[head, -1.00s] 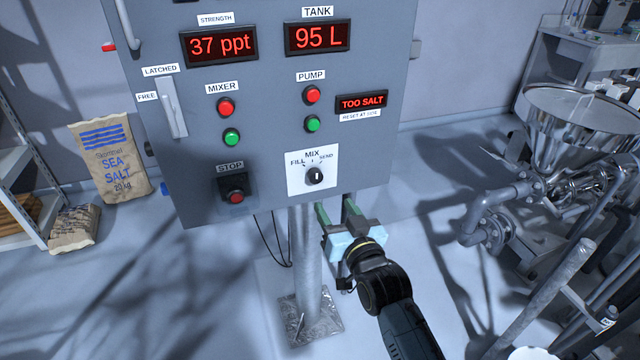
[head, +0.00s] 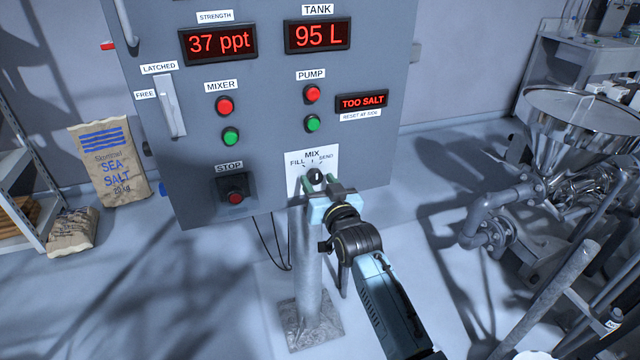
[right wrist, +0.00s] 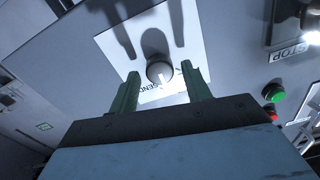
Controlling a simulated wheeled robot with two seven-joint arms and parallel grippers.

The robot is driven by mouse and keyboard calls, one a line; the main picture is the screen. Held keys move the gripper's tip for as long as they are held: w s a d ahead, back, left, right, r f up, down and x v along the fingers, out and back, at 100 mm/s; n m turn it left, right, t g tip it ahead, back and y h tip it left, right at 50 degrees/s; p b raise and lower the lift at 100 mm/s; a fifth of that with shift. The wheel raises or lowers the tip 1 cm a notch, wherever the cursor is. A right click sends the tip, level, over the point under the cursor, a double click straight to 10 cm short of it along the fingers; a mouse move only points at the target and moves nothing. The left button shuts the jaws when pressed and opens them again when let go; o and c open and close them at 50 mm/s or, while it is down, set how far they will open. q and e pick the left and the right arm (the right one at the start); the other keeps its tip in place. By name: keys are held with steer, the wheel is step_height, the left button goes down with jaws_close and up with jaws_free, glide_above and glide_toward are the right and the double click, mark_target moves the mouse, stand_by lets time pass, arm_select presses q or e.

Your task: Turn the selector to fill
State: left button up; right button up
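The selector (head: 316,176) is a small round black knob on a white plate labelled FILL, MIX and SEND, low on the grey panel. Its white mark points up, toward MIX. My right gripper (head: 322,184) is just below and in front of the knob, with its two green fingers apart. In the right wrist view the knob (right wrist: 159,72) shows between the open fingers, with a gap on both sides. I cannot tell how deep the fingertips reach around it. My left gripper is not in view.
The panel (head: 270,155) also has a STOP button (head: 236,197) left of the selector, and MIXER and PUMP buttons above. The displays read 37 ppt, 95 L and TOO SALT. A post (head: 306,270) stands below the panel. A steel hopper (head: 575,130) with pipes stands at the right.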

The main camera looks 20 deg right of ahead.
steer(key=c, duration=0.8)
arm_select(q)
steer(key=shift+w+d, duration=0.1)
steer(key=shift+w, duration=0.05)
